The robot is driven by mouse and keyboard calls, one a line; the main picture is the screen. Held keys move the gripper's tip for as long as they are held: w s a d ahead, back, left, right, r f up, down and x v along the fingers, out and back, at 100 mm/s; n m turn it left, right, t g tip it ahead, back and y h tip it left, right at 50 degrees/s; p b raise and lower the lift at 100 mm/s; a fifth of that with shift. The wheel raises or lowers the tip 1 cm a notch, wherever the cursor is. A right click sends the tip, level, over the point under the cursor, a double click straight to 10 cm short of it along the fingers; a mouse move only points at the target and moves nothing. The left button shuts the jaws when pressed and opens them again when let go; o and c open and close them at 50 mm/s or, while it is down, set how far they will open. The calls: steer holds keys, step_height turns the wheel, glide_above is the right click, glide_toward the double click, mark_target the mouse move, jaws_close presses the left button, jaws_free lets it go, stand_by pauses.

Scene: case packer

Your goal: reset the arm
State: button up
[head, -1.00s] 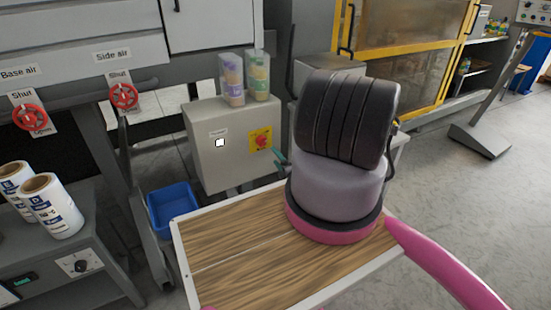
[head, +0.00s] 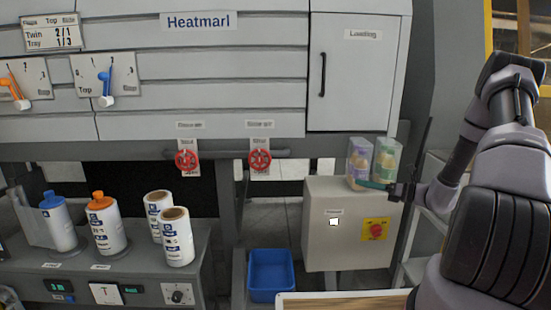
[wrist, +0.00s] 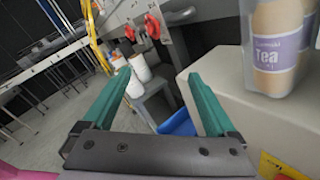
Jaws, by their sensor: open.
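My arm (head: 500,170) rises at the right of the head view, with its elbow high and its forearm reaching down and left. My gripper (head: 368,184) is in front of the grey box's top right part. Its teal fingers also show in the wrist view (wrist: 160,78), spread apart with nothing between them. Two clear containers with purple (head: 359,164) and green (head: 386,162) labels stand on the grey box, just behind the fingers in the head view. The wrist view shows the "Tea" container (wrist: 278,48) to the right of the fingers, apart from them.
The grey box (head: 320,245) carries a red knob on a yellow plate (head: 375,229). A blue bin (head: 270,272) stands below left. Red valves (head: 260,160) hang under the machine. White rolls (head: 177,238) and bottles (head: 106,225) stand on the left bench.

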steer(key=s+a+r+n+g+h, duration=0.35)
steer(key=s+r+n, duration=0.3)
steer(key=r, duration=0.25)
steer(key=s+a+r+n+g+h, duration=0.2)
steer(key=s+a+r+n+g, duration=0.3)
steer(key=r+n, duration=0.35)
steer(key=s+d+r+n+t+h, duration=0.2)
steer(key=s+r+n+t+h, duration=0.4)
steer(key=s+r, duration=0.9)
steer(key=s+n+h, duration=0.2)
steer(key=s+n, duration=0.1)
steer(key=n, duration=0.1)
steer(key=shift+n+t, duration=0.3)
steer(key=shift+t, duration=0.05)
steer(key=shift+s, duration=0.1)
